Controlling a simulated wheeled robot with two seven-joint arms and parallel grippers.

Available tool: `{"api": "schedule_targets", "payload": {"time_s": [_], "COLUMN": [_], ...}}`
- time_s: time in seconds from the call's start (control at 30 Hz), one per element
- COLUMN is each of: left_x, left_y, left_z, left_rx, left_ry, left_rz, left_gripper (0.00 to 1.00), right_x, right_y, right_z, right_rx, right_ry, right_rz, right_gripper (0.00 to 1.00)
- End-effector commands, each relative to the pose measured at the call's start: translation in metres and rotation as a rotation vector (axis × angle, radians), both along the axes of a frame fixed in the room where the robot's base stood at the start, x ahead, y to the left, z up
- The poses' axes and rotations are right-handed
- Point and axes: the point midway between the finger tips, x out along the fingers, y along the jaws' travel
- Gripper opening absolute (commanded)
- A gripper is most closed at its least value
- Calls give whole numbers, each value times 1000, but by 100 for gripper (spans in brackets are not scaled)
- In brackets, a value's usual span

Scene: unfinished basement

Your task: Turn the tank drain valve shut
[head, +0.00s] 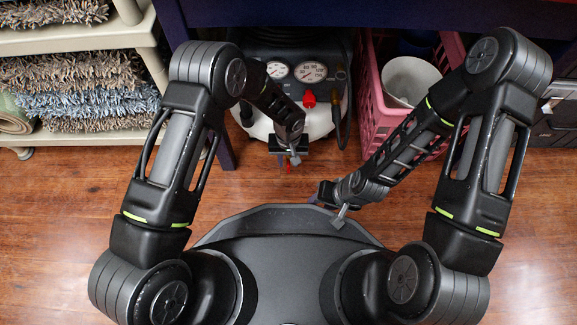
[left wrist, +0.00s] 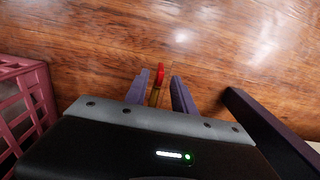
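The air compressor (head: 258,124) with its pale tank and two gauges stands under the dark table; my left arm covers part of it. The drain valve's red handle (left wrist: 160,73) and brass stem show between the fingers of my left gripper (left wrist: 160,92) in the left wrist view. That gripper is open, with a gap on each side of the valve. In the head view my left gripper (head: 289,160) is at the tank's front, with a bit of red just below it. My right gripper (head: 328,205) is low over my base; its finger opening is unclear.
A pink crate (head: 375,110) holding a white bucket (head: 410,80) stands right of the compressor. A purple table leg (head: 226,152) is to its left. A shelf (head: 90,38) with rugs stands at left, a dark toolbox (head: 560,125) at right. The wooden floor in front is clear.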

Motion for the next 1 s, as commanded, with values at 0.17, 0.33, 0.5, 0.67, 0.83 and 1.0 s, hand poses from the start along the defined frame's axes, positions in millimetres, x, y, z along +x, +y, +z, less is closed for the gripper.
{"api": "schedule_targets", "payload": {"time_s": [0.17,0.33,0.5,0.67,0.83,1.0], "left_x": [0,0,0,0,0,0], "left_y": [0,0,0,0,0,0], "left_z": [-30,-38,-37,-37,-37,-37], "left_rx": [0,0,0,0,0,0], "left_ry": [1,1,1,1,1,1], "left_rz": [0,0,0,0,0,0], "left_gripper": [31,31,31,24,10,0], "right_x": [2,3,3,3,3,3], "right_y": [-1,-1,-1,-1,-1,-1], "right_z": [-14,-16,-15,-15,-16,-16], "right_rx": [2,3,3,3,3,3], "right_ry": [-2,-3,-2,-2,-2,-2], "right_rz": [-2,-3,-2,-2,-2,-2], "right_gripper": [36,36,36,36,36,36]}}
